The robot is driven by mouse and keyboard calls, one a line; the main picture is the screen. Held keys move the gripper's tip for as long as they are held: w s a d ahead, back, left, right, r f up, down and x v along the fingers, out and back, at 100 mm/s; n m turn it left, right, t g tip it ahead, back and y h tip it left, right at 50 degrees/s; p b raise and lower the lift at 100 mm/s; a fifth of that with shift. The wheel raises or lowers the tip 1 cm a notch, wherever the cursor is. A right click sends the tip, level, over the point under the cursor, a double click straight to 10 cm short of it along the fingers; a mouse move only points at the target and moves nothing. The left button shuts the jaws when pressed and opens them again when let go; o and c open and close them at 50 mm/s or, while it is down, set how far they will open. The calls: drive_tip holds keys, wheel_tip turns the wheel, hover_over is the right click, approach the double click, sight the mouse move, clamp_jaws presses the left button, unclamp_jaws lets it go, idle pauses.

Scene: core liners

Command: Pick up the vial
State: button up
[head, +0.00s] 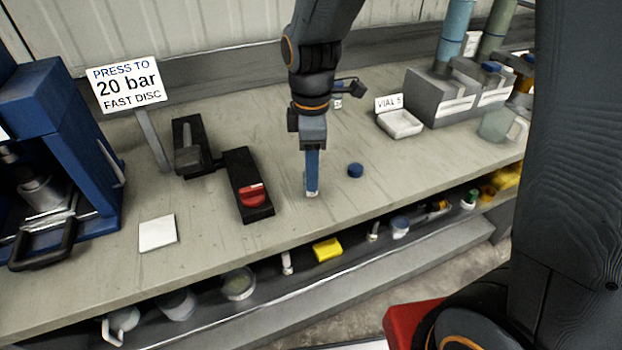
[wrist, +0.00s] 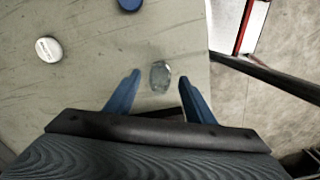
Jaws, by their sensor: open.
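The vial, a small clear glassy piece (wrist: 160,76), shows in the wrist view between and just ahead of the two blue fingertips. Its height and whether it stands or lies are hard to tell. My gripper (wrist: 160,82) is open, with a finger on each side of it and no visible contact. In the head view my gripper (head: 312,190) points down close above the bench near its front edge. A small pale patch shows at the fingertips there; the fingers hide most of that spot.
A blue cap (head: 355,170) lies right of my gripper. A black fixture with a red switch (head: 251,194) stands to the left. A white dish (head: 400,123) is behind right by a "VIAL 5" sign (head: 389,102). A white round piece (wrist: 48,49) shows in the wrist view.

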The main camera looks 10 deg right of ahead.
drive_tip(key=shift+a+f+p, duration=0.15)
drive_tip(key=shift+f+p, duration=0.55)
drive_tip(key=shift+f, duration=1.6)
drive_tip(key=c, duration=1.1)
drive_tip(key=shift+c, duration=0.2)
